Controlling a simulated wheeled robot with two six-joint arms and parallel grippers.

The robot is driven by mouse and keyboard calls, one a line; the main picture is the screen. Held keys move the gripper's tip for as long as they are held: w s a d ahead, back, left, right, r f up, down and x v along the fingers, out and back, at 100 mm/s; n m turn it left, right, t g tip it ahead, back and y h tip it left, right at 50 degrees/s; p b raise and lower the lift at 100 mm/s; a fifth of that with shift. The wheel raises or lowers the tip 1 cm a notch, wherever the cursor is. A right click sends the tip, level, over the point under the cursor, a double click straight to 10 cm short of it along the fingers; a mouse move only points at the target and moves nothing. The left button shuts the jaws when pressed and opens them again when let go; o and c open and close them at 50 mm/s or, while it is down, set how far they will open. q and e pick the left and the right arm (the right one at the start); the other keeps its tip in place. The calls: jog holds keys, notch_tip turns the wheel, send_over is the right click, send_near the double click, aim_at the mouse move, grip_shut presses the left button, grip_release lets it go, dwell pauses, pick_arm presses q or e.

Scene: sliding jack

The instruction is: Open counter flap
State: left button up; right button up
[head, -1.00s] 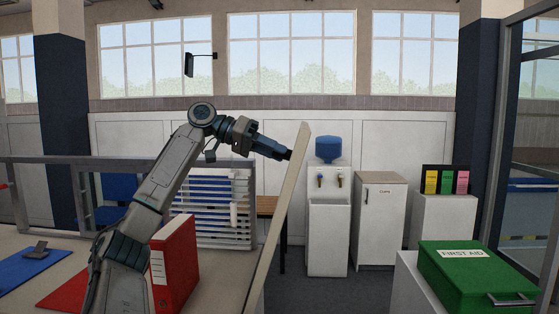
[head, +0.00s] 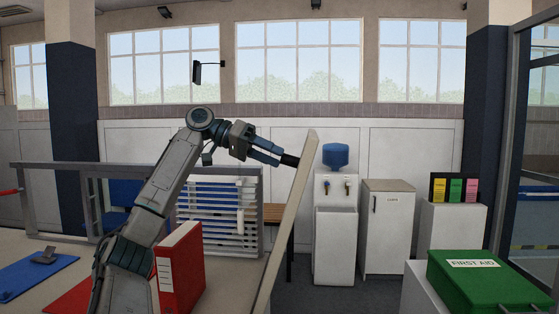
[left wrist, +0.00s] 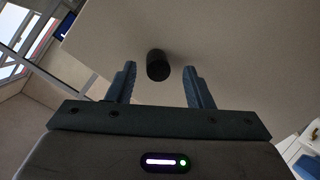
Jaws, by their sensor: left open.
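The counter flap is a pale panel (head: 286,225) standing raised on edge, leaning with its top to the right, in the head view. A short black knob (head: 290,160) sticks out from its left face near the top. My left gripper (head: 279,157) is just left of the knob, pointing at the panel. In the left wrist view the fingers (left wrist: 160,84) are spread, and the round knob (left wrist: 157,65) lies between and ahead of them with gaps on both sides. The panel's flat face (left wrist: 230,50) fills most of that view. My right gripper is not in view.
A red binder (head: 180,270) stands on the counter beside my left arm. A blue mat (head: 35,277) lies at far left. A white slatted rack (head: 215,212) is behind. Right of the flap are a water dispenser (head: 335,235), a cabinet (head: 388,230) and a green first aid box (head: 485,285).

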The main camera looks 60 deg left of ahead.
pick_arm(q)
jog(key=p+v, duration=0.1)
jog(key=v, duration=0.7)
jog(key=shift+s, duration=0.15)
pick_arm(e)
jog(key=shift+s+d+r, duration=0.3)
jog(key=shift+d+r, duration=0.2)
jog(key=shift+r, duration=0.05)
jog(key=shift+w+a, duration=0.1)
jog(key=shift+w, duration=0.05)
